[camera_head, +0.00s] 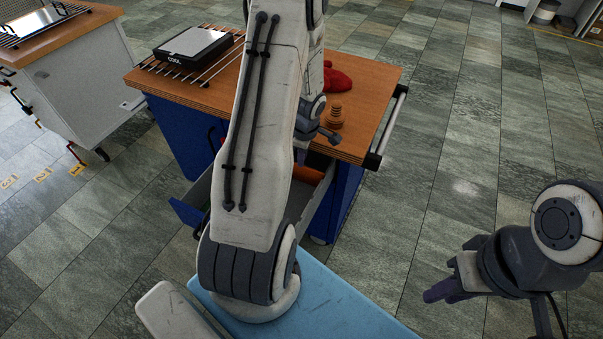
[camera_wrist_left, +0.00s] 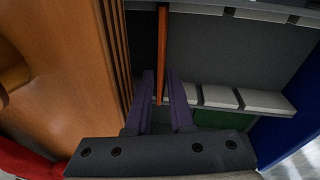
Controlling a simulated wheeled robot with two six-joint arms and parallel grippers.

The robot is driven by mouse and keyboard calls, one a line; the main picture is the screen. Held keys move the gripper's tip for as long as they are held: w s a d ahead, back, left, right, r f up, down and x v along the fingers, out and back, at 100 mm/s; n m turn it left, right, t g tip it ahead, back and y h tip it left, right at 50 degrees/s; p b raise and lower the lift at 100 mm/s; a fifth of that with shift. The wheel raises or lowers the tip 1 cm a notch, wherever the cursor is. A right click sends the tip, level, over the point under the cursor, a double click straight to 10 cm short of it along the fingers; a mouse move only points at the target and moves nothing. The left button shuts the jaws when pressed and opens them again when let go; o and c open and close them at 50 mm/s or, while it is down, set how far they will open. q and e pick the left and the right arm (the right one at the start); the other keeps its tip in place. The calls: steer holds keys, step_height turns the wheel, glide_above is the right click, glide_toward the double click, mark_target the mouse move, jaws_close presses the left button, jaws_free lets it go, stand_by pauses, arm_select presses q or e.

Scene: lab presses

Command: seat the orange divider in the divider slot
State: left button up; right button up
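The orange divider (camera_wrist_left: 162,50) shows in the left wrist view as a thin upright strip between the purple fingers of my left gripper (camera_wrist_left: 161,88), which look shut on it. In the head view part of the divider (camera_head: 308,173) shows at the open drawer (camera_head: 200,196), beside my left arm, which hides most of the drawer and the left fingers. In the left wrist view the divider is over the grey drawer interior (camera_wrist_left: 225,60). I cannot make out the divider slot. My right gripper (camera_head: 440,291) hangs at the right over the floor, its opening unclear.
The wooden-topped blue cabinet (camera_head: 366,72) carries a black scale (camera_head: 193,47) on a rack, a red cloth (camera_head: 337,80) and a stacked wooden piece (camera_head: 335,117). A bar handle (camera_head: 385,135) is on its right side. Another workbench stands at far left.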

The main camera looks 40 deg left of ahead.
mark_target(301, 173)
arm_select(q)
steer(key=f, duration=0.3)
steer(key=shift+w+a+f+b, duration=0.1)
steer(key=shift+w+a+b, duration=0.05)
steer(key=shift+a+b, duration=0.15)
jaws_close()
steer(key=shift+w, duration=0.1)
stand_by(1.1)
